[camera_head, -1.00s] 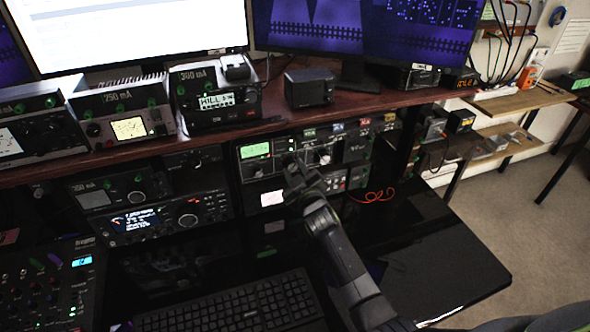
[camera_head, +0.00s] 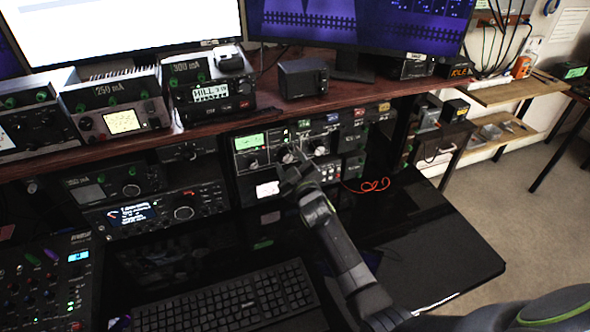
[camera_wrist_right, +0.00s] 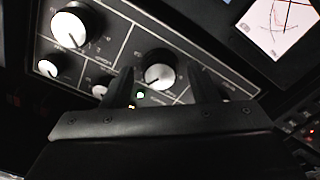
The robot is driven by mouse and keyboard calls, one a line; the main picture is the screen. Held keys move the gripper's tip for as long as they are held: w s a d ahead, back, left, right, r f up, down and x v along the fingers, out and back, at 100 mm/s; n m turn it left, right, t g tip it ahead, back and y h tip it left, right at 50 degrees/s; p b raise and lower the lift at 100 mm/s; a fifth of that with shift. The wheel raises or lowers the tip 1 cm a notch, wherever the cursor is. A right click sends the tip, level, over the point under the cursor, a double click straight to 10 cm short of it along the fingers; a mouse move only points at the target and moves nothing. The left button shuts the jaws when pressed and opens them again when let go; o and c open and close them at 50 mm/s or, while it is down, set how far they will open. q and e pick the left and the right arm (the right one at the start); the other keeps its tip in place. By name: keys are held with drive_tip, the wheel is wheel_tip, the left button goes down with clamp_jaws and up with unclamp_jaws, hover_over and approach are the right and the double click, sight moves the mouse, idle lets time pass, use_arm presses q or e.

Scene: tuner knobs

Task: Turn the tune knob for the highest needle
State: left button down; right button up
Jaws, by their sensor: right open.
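My right gripper (camera_head: 288,162) reaches in front of the radio panel under the shelf. In the right wrist view my right gripper (camera_wrist_right: 163,88) is open, with a finger on each side of a round white-faced knob (camera_wrist_right: 159,75). The knob shows beyond and between the fingertips; I cannot tell whether they touch it. Its label is too blurred to read. A lit white meter (camera_wrist_right: 278,25) with red and dark curves shows at the top right of the wrist view. A lit white meter face (camera_head: 267,189) shows low on the panel in the head view. My left gripper is not in view.
Another large knob (camera_wrist_right: 70,27) and smaller ones sit on the same panel. The wooden shelf (camera_head: 215,127) overhangs the panel. A keyboard (camera_head: 225,302) lies on the desk, and a red cable (camera_head: 368,186) lies right of the gripper. The black desk surface (camera_head: 430,235) at right is clear.

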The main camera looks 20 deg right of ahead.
drive_tip(key=s+p, duration=1)
drive_tip(key=s, duration=0.7)
drive_tip(key=shift+s+d, duration=0.15)
drive_tip(key=shift+d, duration=0.15)
